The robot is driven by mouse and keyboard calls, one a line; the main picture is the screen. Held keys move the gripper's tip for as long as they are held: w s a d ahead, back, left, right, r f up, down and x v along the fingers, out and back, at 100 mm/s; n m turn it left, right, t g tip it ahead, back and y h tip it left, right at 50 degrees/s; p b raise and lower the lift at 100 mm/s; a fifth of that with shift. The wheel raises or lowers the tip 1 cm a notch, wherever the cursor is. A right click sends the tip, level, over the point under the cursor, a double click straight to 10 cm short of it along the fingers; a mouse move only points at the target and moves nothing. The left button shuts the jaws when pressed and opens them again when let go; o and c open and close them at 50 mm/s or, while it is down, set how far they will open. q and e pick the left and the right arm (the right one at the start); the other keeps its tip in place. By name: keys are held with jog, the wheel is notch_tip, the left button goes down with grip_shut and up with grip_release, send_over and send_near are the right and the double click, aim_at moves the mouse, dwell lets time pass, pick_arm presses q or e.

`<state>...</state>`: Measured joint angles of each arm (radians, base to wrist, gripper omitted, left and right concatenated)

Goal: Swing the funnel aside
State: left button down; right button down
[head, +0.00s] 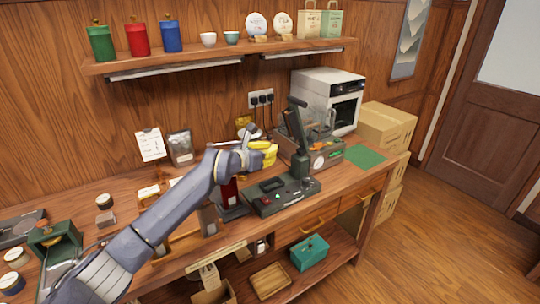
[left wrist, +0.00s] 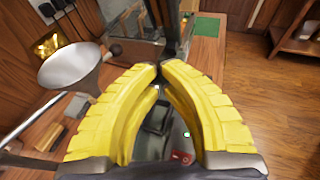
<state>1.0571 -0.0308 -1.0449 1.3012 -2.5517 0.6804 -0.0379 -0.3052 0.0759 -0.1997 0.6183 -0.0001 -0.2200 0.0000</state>
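The funnel (left wrist: 72,66) is a wide, pale metal cone at the left of the left wrist view, with a short stem and a dark knob (left wrist: 115,50) on its right side. My left gripper (head: 268,152), with yellow ribbed fingers, is over the bench beside the black press. In the left wrist view its fingertips (left wrist: 160,68) meet, with nothing visible held between them. The funnel and its knob are to the left of the fingers, apart from them. My right gripper is in neither view.
A black press with an upright lever (head: 297,125) stands close right of my gripper. A dark device with buttons (head: 283,196) sits below it. A brass bowl (left wrist: 50,45) is behind the funnel. A green mat (head: 364,156) lies clear at the bench's right end.

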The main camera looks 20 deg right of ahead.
pick_arm(q)
jog(key=shift+s+a+r, duration=0.2)
jog(key=shift+s, duration=0.5)
jog(key=shift+s+a+r, duration=0.15)
jog(key=shift+s+a, duration=0.05)
jog(key=shift+s, duration=0.45)
jog(key=shift+s+a+r, duration=0.2)
jog(key=shift+s, duration=0.5)
